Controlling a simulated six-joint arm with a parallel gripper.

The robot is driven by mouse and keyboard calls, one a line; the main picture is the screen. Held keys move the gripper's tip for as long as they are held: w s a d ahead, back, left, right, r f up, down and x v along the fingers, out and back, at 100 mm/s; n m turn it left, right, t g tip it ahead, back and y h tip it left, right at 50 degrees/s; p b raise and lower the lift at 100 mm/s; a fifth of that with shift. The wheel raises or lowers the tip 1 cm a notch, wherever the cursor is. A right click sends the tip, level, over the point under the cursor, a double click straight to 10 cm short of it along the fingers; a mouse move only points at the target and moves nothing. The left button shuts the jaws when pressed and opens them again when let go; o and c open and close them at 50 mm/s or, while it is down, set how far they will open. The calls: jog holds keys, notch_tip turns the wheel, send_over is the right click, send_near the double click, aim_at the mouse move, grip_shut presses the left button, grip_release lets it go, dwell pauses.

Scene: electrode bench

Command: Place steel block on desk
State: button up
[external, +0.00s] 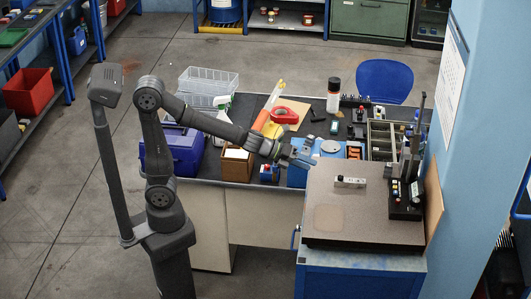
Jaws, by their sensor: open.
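A small silvery steel block (350,182) lies on the brown-grey flat plate (342,222) on top of the blue cabinet at the right. The desk (223,170) has a dark top crowded with objects and stands behind and to the left of that cabinet. My gripper (309,158) is at the end of my arm, above the front right part of the desk, left of and a little higher in the picture than the block. It is open and apart from the block. The fingertips are small, and nothing shows held between them.
A black stand with a tall column (408,190) stands on the plate, right of the block. A spray bottle (223,120), a blue toolbox (173,150), a wooden box (237,165) and a compartment tray (383,140) crowd the desk. A blue chair (385,80) is behind.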

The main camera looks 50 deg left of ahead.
aim_at(339, 177)
jog(key=w+d+f+m, duration=0.2)
jog(key=w+d+m, duration=0.1)
jog(key=m, duration=0.1)
jog(key=w+d+f+m, duration=0.2)
jog(key=w+d+m, duration=0.2)
jog(key=w+d+f+m, duration=0.2)
jog(key=w+d+m, duration=0.1)
jog(key=shift+w+d+f+m, duration=0.1)
jog(key=shift+w+d+m, duration=0.25)
jog(key=shift+d+m, duration=0.05)
grip_shut()
dwell(1.0)
